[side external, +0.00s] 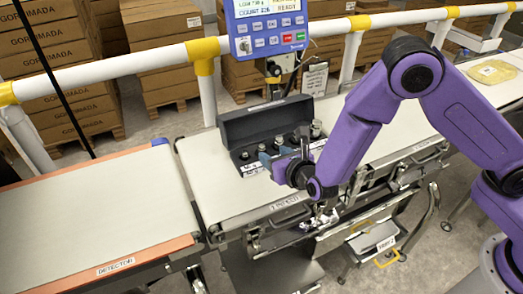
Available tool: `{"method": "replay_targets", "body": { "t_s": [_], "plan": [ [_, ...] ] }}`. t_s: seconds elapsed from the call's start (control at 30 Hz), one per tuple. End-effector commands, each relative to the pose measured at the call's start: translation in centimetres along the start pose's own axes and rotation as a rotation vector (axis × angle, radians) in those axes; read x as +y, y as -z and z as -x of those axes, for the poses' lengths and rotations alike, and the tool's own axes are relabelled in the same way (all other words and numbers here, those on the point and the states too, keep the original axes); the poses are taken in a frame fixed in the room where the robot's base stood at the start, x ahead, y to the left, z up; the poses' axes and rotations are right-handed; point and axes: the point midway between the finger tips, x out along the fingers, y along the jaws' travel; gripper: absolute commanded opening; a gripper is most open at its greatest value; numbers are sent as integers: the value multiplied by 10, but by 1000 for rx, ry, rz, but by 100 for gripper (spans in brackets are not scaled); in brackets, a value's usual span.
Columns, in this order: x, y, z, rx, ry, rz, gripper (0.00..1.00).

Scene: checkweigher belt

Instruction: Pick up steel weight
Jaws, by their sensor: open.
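Several small steel weights stand in a row in an open dark case; one weight (316,128) shows at the case's right end, and another (244,156) near its left end. The case (262,122) sits on the pale weighing belt with its lid raised at the back. My gripper (271,157) is at the front edge of the case, close to the middle weights. Its blue-grey fingers are apart and no weight shows clearly between them. The gripper and wrist partly hide the front of the case, and I cannot tell whether a finger touches a weight.
A blue control panel (266,25) stands behind the case. A white rail (120,69) with yellow joints runs behind the belts. The detector belt (95,225) at left is empty. A yellow packet (492,71) lies on the far right belt. Stacked cartons stand behind.

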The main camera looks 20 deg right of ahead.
Motion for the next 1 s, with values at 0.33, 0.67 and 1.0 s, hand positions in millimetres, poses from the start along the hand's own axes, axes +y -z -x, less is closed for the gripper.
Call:
{"method": "replay_targets", "body": {
  "t_s": [0.33, 0.67, 1.0],
  "plan": [
    [-1, 0, -31, 1, 2, 0, 53],
    [-4, -1, -72, 0, 2, -2, 53],
    [-4, -1, -79, 1, 1, 0, 53]
  ]
}}
